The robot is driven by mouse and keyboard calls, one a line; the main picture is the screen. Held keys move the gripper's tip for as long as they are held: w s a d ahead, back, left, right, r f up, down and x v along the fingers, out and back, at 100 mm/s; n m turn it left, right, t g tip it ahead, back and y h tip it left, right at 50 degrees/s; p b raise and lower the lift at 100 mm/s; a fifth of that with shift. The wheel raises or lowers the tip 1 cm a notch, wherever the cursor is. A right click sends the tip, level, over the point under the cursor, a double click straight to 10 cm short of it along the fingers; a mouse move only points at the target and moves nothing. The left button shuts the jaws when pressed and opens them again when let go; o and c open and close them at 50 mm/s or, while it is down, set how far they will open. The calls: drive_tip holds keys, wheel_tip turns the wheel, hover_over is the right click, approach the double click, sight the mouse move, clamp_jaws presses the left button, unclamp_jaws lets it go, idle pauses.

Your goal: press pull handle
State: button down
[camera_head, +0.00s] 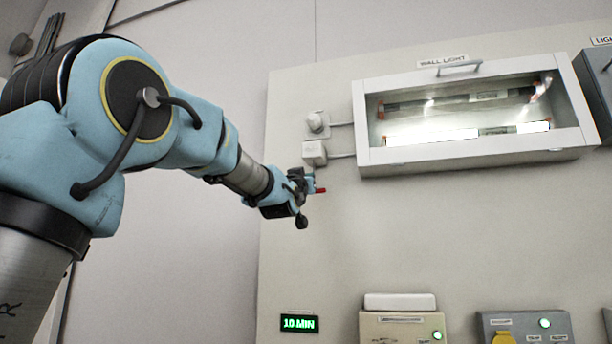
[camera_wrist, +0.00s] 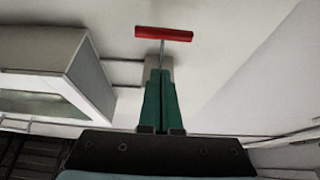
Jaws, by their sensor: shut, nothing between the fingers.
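The red pull handle (camera_wrist: 164,34) is a crossbar on a thin metal stem, seen in the wrist view just beyond my fingertips. My gripper (camera_wrist: 160,72) has its two green fingers shut together, with nothing visible between them. The stem appears in line with the fingertips; I cannot tell whether they touch it. In the head view, a red piece (camera_head: 320,190) shows at the tip of my gripper (camera_head: 308,185), in front of the wall panel. Most of the handle is hidden there by the gripper.
A lit wall light case (camera_head: 366,165) hangs to the right of my gripper. A small white box (camera_head: 315,153) and a round fitting (camera_head: 317,122) have cables running to it. Control boxes (camera_head: 402,325) and a green "10 MIN" display (camera_head: 299,324) sit lower. Bare panel lies between.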

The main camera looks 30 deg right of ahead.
drive_tip(key=p+x, duration=0.3)
drive_tip(key=x, duration=0.3)
drive_tip(key=shift+s+a+f, duration=0.15)
drive_tip(key=shift+f, duration=0.55)
drive_tip(key=shift+s+a+f, duration=0.15)
drive_tip(key=shift+f, duration=0.55)
drive_tip(key=shift+s+a+f, duration=0.1)
drive_tip(key=shift+s+f, duration=0.05)
drive_tip(key=shift+f, duration=0.55)
wheel_tip(320, 180, down, 3)
drive_tip(key=b, duration=0.3)
